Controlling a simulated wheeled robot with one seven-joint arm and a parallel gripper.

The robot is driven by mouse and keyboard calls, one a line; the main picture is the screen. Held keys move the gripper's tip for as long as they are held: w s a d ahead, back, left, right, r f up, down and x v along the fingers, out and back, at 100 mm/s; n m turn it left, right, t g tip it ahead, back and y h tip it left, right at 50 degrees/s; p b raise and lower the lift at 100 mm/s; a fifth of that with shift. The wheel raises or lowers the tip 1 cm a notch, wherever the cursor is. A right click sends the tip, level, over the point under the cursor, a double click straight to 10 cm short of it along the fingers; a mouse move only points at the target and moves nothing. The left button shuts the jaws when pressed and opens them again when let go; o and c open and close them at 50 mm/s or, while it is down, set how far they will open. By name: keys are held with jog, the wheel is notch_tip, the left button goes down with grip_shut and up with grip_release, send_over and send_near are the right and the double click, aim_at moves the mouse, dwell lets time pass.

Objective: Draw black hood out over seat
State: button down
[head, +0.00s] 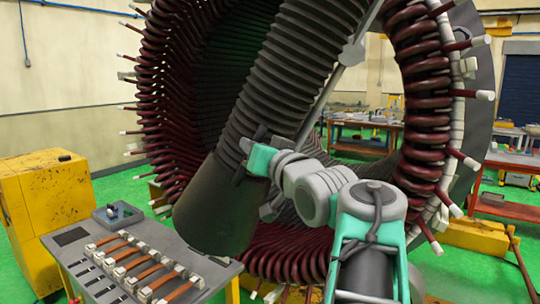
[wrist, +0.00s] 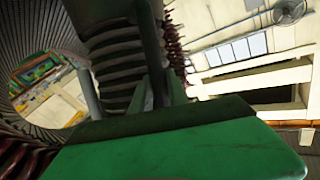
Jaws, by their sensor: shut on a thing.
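The black hood (head: 212,212) is a wide dark cone at the lower end of a thick ribbed hose (head: 300,60). It hangs tilted, mouth down and to the left, in front of the stator bore. My gripper (head: 243,158) is shut on the hood at its upper right edge, where it joins the hose. The exact grip is hidden by dark parts there. In the wrist view my gripper's green body fills the foreground, with the ribbed hose (wrist: 115,60) behind it. I cannot tell which part is the seat.
The stator (head: 425,90) with dark red coils rings the hose. A grey bench (head: 215,283) with several copper-coloured bars and a small grey tray (head: 117,215) stands below left of the hood. A yellow cabinet (head: 50,200) is at far left. A slanted metal rod (head: 335,80) runs beside the hose.

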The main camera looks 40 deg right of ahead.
jog(key=c, duration=1.3)
grip_release()
jog(key=shift+d, duration=0.15)
